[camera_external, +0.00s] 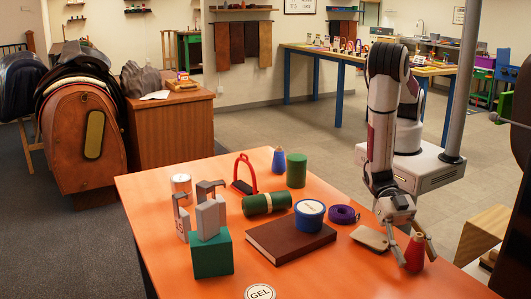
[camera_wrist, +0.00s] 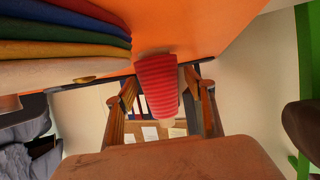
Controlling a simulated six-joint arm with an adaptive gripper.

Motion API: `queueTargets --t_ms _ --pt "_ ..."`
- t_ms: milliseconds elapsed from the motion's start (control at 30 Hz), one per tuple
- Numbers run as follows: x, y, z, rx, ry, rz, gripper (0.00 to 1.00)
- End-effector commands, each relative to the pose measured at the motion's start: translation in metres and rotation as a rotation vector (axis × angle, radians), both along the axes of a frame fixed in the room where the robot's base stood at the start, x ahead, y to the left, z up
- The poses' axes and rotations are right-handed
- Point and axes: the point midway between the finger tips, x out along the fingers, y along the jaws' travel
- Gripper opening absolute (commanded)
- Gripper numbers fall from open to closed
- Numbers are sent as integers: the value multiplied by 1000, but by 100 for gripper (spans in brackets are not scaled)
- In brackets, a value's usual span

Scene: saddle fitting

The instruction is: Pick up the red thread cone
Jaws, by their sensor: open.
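The red thread cone (camera_external: 414,254) stands upright on the orange table near its right front edge. My gripper (camera_external: 416,243) is low over it, pointing down, with fingers on either side of the cone. In the wrist view the ribbed red cone (camera_wrist: 158,90) sits between my two spread fingers (camera_wrist: 163,84). Gaps show between the cone and the fingers there, so the gripper is open and holds nothing. Part of the cone's upper end is hidden by the fingers in the external view.
A beige flat piece (camera_external: 370,238) lies just left of my gripper. Stacked coloured cloths (camera_wrist: 60,40) show in the wrist view. The table's front right is clear.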

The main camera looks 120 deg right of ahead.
Motion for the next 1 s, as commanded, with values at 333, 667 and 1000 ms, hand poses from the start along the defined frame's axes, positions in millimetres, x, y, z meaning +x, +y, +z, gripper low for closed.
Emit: queueTargets --t_ms 333,667,1000 --pt "0 0 0 0 0 0 54" --pt "0 0 0 0 -1 0 10" --pt "0 0 1 0 -1 0 10"
